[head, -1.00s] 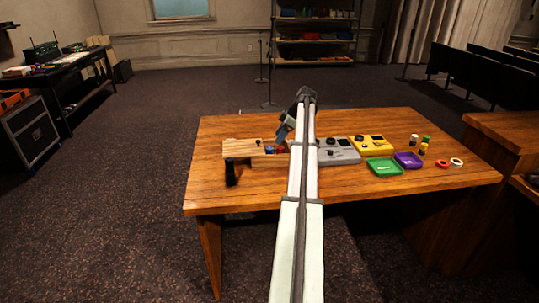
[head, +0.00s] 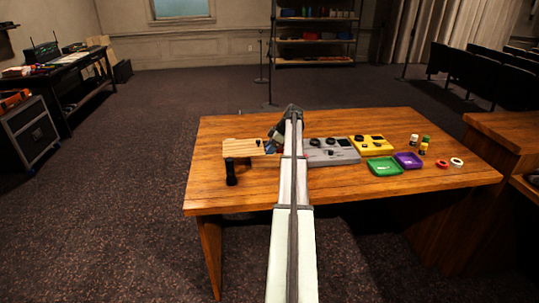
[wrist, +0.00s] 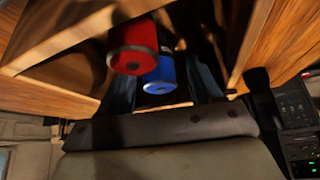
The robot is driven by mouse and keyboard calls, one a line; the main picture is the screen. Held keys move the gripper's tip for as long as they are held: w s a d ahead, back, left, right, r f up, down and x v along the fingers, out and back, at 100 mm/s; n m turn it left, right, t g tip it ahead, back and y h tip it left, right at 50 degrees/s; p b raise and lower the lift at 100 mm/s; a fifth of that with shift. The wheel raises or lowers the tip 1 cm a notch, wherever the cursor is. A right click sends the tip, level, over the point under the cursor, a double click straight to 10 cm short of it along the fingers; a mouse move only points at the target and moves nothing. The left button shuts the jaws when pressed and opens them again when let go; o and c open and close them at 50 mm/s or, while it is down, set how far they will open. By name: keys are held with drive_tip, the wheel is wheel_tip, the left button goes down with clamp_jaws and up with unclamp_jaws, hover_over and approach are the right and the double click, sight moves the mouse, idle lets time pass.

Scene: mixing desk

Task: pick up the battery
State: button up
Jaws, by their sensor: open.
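Two short cylinders that look like batteries show in the wrist view, one red (wrist: 132,45) and one blue (wrist: 160,76). They are close together, with the red one partly in front of the left finger. My gripper (wrist: 164,88) is open, its dark fingers on either side of the blue cylinder. I cannot tell whether either finger touches it. In the head view my gripper (head: 274,146) is at the right end of the wooden stand (head: 240,147) on the table, and it and my arm mostly hide the cylinders.
A black upright object (head: 231,173) stands at the stand's front left. Right of my arm are a grey device (head: 332,151), a yellow device (head: 370,144), a green tray (head: 384,166), a purple tray (head: 408,160), several small bottles and two rings. The table front is clear.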

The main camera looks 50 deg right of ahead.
clamp_jaws()
idle(0.5)
